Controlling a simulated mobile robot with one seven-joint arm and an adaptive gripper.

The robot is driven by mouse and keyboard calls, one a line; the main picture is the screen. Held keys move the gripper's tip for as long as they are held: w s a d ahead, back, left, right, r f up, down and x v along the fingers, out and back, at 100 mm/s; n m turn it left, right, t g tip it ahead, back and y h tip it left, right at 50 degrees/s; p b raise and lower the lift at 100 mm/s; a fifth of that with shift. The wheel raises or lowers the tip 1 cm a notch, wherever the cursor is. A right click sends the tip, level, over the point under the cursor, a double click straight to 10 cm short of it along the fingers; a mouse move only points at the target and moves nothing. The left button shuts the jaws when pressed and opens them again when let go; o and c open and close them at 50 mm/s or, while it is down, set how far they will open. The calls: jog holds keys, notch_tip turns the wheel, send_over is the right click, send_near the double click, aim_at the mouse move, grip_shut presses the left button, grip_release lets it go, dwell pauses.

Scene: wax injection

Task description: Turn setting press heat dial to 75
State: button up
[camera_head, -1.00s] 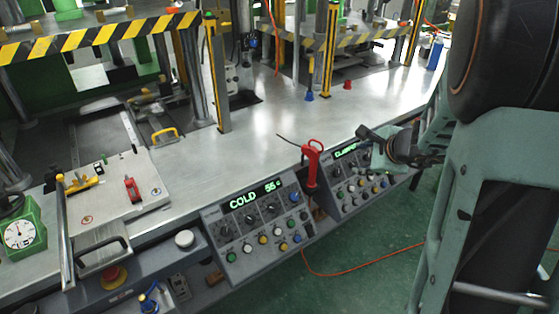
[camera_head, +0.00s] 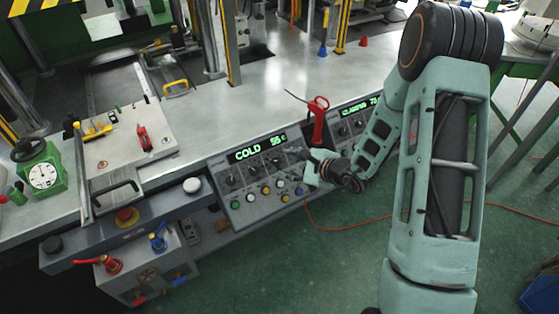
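The left control panel (camera_head: 228,187) is on the bench front. Its green display (camera_head: 258,147) reads COLD and what looks like 55 c. A row of dark dials, one a dial (camera_head: 254,174), sits below the display, with coloured buttons under them. Which dial is the heat dial cannot be read. My gripper (camera_head: 310,162) is in front of this panel's right end and covers part of it. Its fingers are too small and dark to tell open from shut, and contact with a dial cannot be told. The right panel's display (camera_head: 360,106) reads roughly CLAMPED 70.
A red-handled tool (camera_head: 318,119) stands upright between the panels, close to my gripper. An orange cable (camera_head: 345,226) lies on the green floor. A round white knob (camera_head: 192,185) and a red-yellow emergency button (camera_head: 127,217) are to the left. The bench top's middle is clear.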

aim_at(277, 161)
jog(key=x, duration=0.5)
jog(key=shift+w+a+f, duration=0.2)
jog(key=shift+a, duration=0.05)
jog(key=shift+c, duration=0.2)
grip_shut()
